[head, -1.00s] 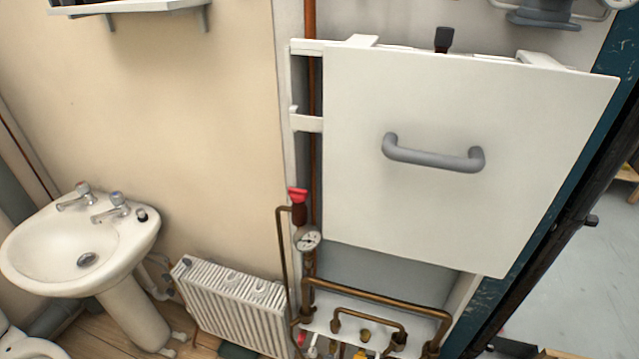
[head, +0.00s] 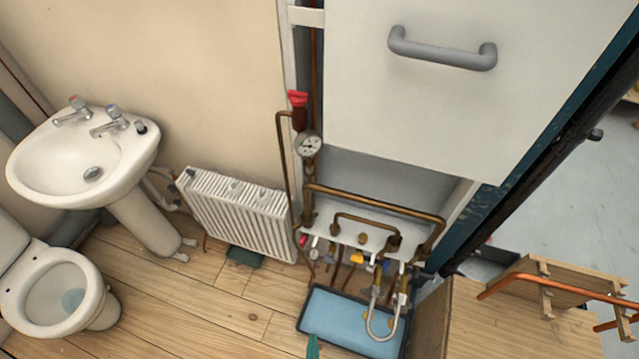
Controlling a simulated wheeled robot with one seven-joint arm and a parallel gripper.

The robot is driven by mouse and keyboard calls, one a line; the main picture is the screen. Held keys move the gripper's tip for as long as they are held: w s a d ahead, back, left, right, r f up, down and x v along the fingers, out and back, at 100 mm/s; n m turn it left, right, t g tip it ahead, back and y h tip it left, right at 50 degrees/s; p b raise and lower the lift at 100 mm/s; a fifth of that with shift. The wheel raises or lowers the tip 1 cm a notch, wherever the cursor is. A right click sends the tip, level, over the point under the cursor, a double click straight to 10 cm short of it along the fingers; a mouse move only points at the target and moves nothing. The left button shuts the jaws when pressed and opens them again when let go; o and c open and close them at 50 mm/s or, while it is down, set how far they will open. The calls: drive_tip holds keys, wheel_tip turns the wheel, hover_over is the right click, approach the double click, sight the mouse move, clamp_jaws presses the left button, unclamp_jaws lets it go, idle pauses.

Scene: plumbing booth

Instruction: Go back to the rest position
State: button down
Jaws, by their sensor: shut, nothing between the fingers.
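My gripper and arm are not recognisable in the head view, so I cannot see where the gripper is. The view faces a plumbing booth. A white panel with a grey handle (head: 442,50) fills the upper right. Below it, copper pipework (head: 375,198) runs along a white shelf with valves. A red-handled valve (head: 298,100) and a round gauge (head: 308,145) sit on the pipe to the left. A small teal piece (head: 312,347) shows at the bottom edge; I cannot tell what it is.
A washbasin (head: 75,165), a toilet (head: 60,290) and a white radiator (head: 237,213) stand at left. A blue tray (head: 335,318) lies under the pipes. Wooden boards with copper pipe (head: 545,285) stand at lower right. Wooden floor (head: 200,320) is clear between toilet and tray.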

drive_tip(key=s+d+r+t, duration=0.1)
drive_tip(key=s+r+t, duration=0.1)
drive_tip(key=r, duration=0.9)
drive_tip(key=s+r+t, duration=0.2)
drive_tip(key=s+r, duration=0.2)
drive_tip(key=r, duration=0.7)
drive_tip(key=shift+d+t, duration=0.3)
drive_tip(key=shift+d, duration=0.05)
drive_tip(key=shift+w+a, duration=0.1)
drive_tip(key=shift+w, duration=0.05)
